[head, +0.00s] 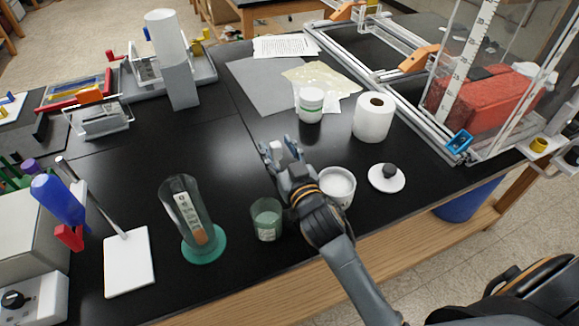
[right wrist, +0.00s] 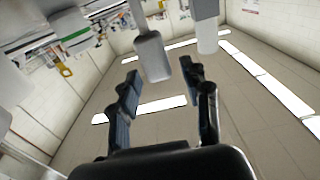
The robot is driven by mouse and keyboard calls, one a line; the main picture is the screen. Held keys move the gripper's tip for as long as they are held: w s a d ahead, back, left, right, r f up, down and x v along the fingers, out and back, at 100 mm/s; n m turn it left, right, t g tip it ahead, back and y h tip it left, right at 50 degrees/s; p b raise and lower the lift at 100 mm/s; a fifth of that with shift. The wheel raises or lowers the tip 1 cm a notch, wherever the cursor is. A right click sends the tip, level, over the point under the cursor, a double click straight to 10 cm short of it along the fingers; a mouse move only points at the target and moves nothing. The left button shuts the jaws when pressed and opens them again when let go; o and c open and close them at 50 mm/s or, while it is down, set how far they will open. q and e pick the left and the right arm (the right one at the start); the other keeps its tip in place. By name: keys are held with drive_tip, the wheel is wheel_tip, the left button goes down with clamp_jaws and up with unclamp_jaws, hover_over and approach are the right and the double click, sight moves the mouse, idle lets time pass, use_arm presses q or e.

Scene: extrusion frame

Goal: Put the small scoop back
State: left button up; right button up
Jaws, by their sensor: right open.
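My right gripper (head: 281,150) is open above the black bench. In the right wrist view its two fingers (right wrist: 160,85) stand apart. A small pale piece with a rounded end (right wrist: 153,57), possibly the small scoop, shows between the fingertips there, with a thin stem above it. In the head view a small whitish bit (head: 277,152) shows between the fingers; whether they touch it I cannot tell. A white pot (head: 337,187) with white contents stands open just right of the gripper. Its likely lid (head: 387,178), with a dark knob, lies to the right. My left gripper is not in view.
A greenish glass (head: 266,220) and a clear vessel on a teal base (head: 204,245) stand left of my arm. An aluminium frame (head: 390,92) bounds the right. The left-centre bench is clear.

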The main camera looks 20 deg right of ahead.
drive_tip(key=s+b, duration=0.1)
drive_tip(key=s, duration=0.8)
drive_tip(key=shift+s+d+b, duration=0.15)
drive_tip(key=shift+s+b, duration=0.2)
drive_tip(key=shift+s, duration=0.05)
